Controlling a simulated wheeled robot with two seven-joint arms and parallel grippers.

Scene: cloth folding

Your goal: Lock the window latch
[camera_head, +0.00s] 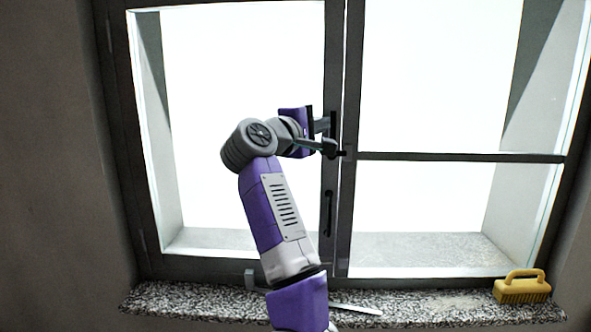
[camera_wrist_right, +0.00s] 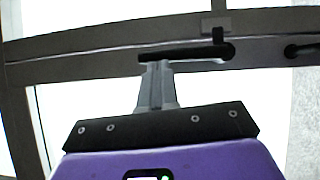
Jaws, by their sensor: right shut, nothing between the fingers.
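The window latch (camera_head: 328,147) is a dark lever on the middle frame where the two window panels meet. In the right wrist view the latch lever (camera_wrist_right: 188,52) lies along the frame bar, with a rounded pivot end and a small catch (camera_wrist_right: 218,37) beside it. My right gripper (camera_head: 328,124) is at the frame, just above the latch in the head view. Its fingers (camera_wrist_right: 157,66) are shut and empty, with the tips at the lever's free end. I cannot tell whether they touch it. My left gripper is not in view.
A dark pull handle (camera_head: 328,212) sits lower on the frame; it also shows in the wrist view (camera_wrist_right: 302,50). A yellow brush (camera_head: 522,287) stands on the right of the speckled sill (camera_head: 200,300). A pale flat object (camera_head: 356,309) lies on the sill near my arm.

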